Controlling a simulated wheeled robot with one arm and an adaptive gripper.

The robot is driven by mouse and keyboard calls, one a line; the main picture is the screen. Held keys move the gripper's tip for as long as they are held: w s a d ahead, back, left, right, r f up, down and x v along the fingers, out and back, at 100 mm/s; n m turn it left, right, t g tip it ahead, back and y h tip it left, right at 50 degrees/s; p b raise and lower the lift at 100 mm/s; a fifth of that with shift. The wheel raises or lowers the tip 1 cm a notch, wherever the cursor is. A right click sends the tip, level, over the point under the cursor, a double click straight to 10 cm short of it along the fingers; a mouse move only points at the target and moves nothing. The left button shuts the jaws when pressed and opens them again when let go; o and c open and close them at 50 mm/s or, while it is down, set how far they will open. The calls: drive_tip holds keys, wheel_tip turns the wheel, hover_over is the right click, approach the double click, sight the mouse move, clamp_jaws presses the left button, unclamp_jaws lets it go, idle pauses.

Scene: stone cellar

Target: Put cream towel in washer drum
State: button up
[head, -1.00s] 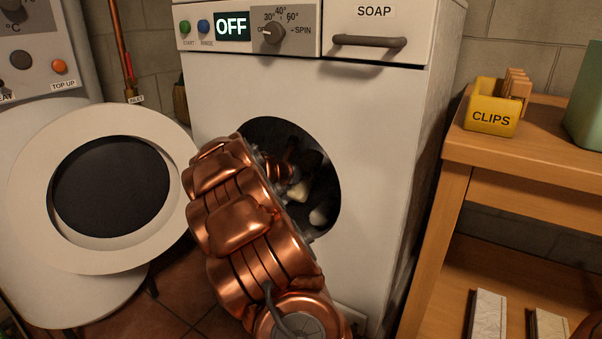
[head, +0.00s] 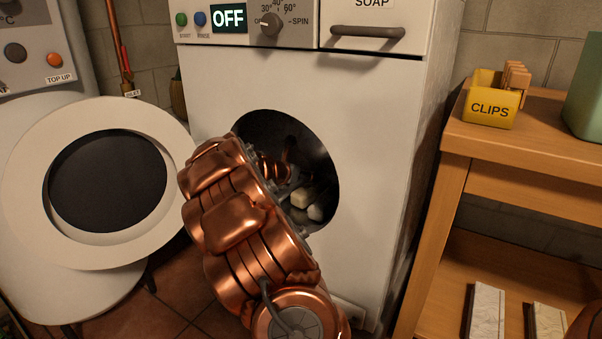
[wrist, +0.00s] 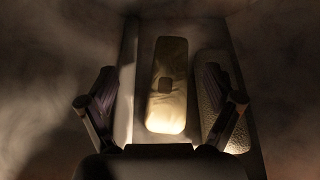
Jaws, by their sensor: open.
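The cream towel (wrist: 168,85) is a folded, oblong bundle with a small darker patch, lying inside the washer drum. It also shows through the opening in the head view (head: 302,196). My gripper (wrist: 161,88) is open, with one finger on each side of the towel and apart from it. In the head view, my arm reaches through the round opening of the white washer (head: 385,140), and my fingers are largely hidden in the dark drum (head: 322,165).
A pale, textured bundle (wrist: 212,95) lies right of the towel in the drum. The washer door (head: 40,235) stands open at left. The washer display reads OFF. A wooden shelf (head: 540,142) with a yellow CLIPS box (head: 490,108) stands at right.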

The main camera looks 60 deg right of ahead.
drive_tip(key=v, duration=1.2)
drive_tip(key=shift+s, duration=0.1)
idle(0.7)
drive_tip(key=s+a+r+m+g+y+p, duration=0.1)
drive_tip(key=s+a+r+m+y+p, duration=0.1)
drive_tip(key=s+a+r+m+p, duration=0.55)
drive_tip(key=s+a+r+m+y+p, duration=0.2)
drive_tip(key=s+a+r+m+p, duration=0.15)
drive_tip(key=a+r+p, duration=0.7)
drive_tip(key=s+a+r+m+y+p, duration=0.2)
drive_tip(key=s+a+r+p, duration=0.3)
drive_tip(key=a+p, duration=0.4)
drive_tip(key=s+a+r+m+y+p, duration=0.3)
drive_tip(key=s+a+r+y+p, duration=0.1)
drive_tip(key=a+r+p, duration=0.3)
drive_tip(key=s+a+r+m+g+y+p, duration=0.1)
drive_tip(key=s+a+r+p, duration=0.4)
drive_tip(key=a+p, duration=0.6)
drive_tip(key=shift+s+a+r+m+y, duration=0.35)
drive_tip(key=shift+a+r+m+y, duration=0.3)
drive_tip(key=shift+a+y, duration=0.3)
